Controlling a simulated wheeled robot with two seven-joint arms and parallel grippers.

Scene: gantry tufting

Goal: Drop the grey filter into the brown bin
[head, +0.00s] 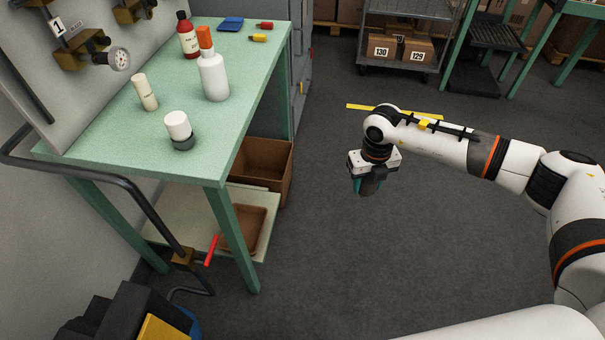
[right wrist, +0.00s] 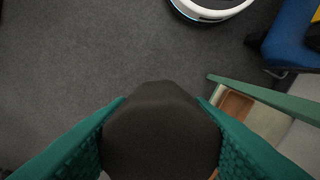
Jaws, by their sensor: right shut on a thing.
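My right gripper (head: 366,186) hangs over open floor, right of the green table, pointing down. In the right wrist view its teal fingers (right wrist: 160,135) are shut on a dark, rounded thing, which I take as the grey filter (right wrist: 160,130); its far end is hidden. The brown bin (head: 280,183) stands open at the right side of the table, partly hidden by the tabletop. It is left of my right gripper, with a gap between them. My left gripper is not in view.
The green table (head: 120,118) carries bottles and a white-topped cup (head: 179,130). A smaller brown tray (head: 242,228) lies on its lower shelf. A red-handled valve (head: 211,250) sits at the front. A cart (head: 405,62) with boxes stands behind. The middle floor is clear.

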